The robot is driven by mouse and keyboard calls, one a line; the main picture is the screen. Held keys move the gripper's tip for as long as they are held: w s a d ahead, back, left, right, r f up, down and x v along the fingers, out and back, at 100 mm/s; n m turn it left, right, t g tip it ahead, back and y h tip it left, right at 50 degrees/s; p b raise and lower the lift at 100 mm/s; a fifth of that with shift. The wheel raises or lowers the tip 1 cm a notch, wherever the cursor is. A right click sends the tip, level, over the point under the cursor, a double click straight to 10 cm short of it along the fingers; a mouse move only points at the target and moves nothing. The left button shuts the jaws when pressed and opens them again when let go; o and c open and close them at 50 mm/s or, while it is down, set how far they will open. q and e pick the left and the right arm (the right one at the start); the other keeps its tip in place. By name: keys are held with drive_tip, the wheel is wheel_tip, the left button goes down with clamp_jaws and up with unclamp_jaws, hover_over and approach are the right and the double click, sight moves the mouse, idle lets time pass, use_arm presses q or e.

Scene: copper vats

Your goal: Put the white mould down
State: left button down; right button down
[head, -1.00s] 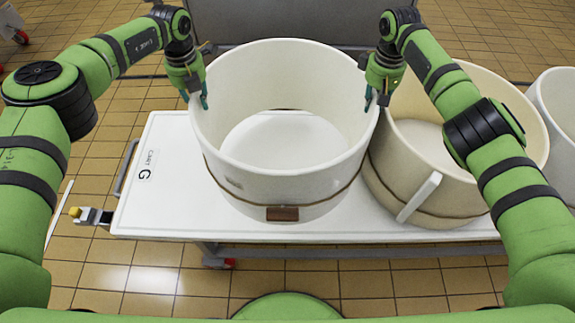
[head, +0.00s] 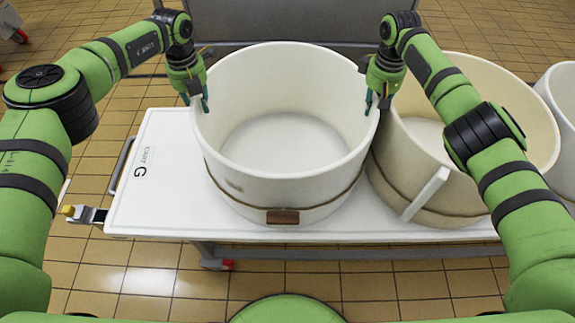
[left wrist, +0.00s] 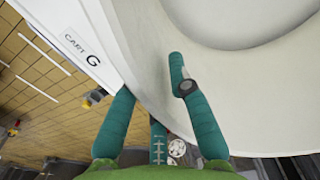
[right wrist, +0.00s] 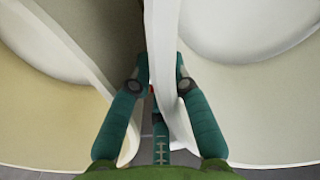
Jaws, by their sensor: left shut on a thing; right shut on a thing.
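The white mould (head: 285,187) is a large, open, round tub with a brown band and a small brown block low on its front. It is upright over the white cart top (head: 160,205); I cannot tell whether its base touches. My left gripper (head: 197,103) is shut on its left rim, and the wall also shows between the fingers in the left wrist view (left wrist: 150,60). My right gripper (head: 376,103) is shut on its right rim, with the wall between the fingers in the right wrist view (right wrist: 163,70). The underside of the mould is hidden.
A cream mould (head: 455,185) with a pale upright handle stands close on the right, with little or no gap. Another pale mould (head: 562,95) is at the right edge. The cart's left end, marked G, is clear. A grey panel (head: 290,22) stands behind.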

use_arm(q)
drive_tip(key=shift+a+f+b, duration=0.1)
drive_tip(key=shift+f+b, duration=0.35)
drive_tip(key=shift+f, duration=0.1)
use_arm(e)
drive_tip(key=shift+d+f, duration=0.1)
drive_tip(key=shift+f, duration=0.5)
use_arm(q)
drive_tip(key=c, duration=1.3)
unclamp_jaws()
use_arm(e)
drive_tip(key=c, duration=1.3)
unclamp_jaws()
drive_tip(key=shift+c, duration=0.2)
use_arm(q)
drive_tip(key=shift+o, duration=0.6)
drive_tip(key=shift+s, duration=0.1)
use_arm(e)
drive_tip(key=shift+o, duration=0.8)
drive_tip(key=shift+s, duration=0.1)
use_arm(q)
drive_tip(key=o, duration=0.8)
use_arm(e)
drive_tip(key=shift+r, duration=0.1)
use_arm(q)
wheel_tip(320, 180, up, 12)
use_arm(e)
wheel_tip(320, 180, up, 12)
use_arm(q)
drive_tip(key=shift+s, duration=0.1)
